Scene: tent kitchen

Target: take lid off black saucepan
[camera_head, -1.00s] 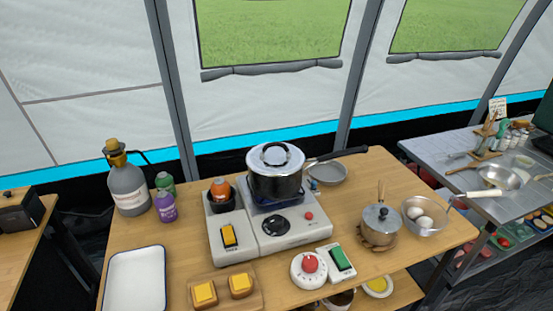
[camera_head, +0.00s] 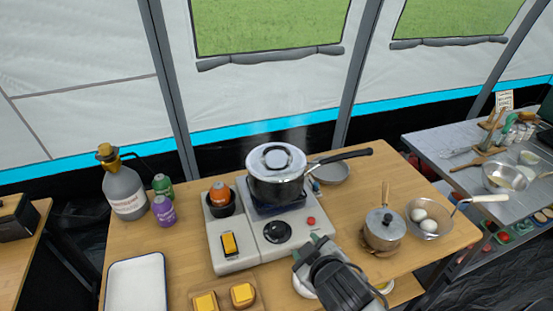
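The black saucepan (camera_head: 277,188) stands on the right burner of the white stove, its long black handle reaching to the right. Its silver lid (camera_head: 276,159) with a dark-edged rim and a knob on top sits on it, and faint steam rises above. My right gripper (camera_head: 309,248) is in front of the stove's right side, below and to the right of the saucepan. Its fingers look apart and empty, and it touches neither pan nor lid. My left gripper is out of view.
A small lidded metal pot (camera_head: 383,233) and a bowl of eggs (camera_head: 429,219) stand to the right. An orange-topped item in a black cup (camera_head: 220,204) stands left. A white tray (camera_head: 136,262) is front left.

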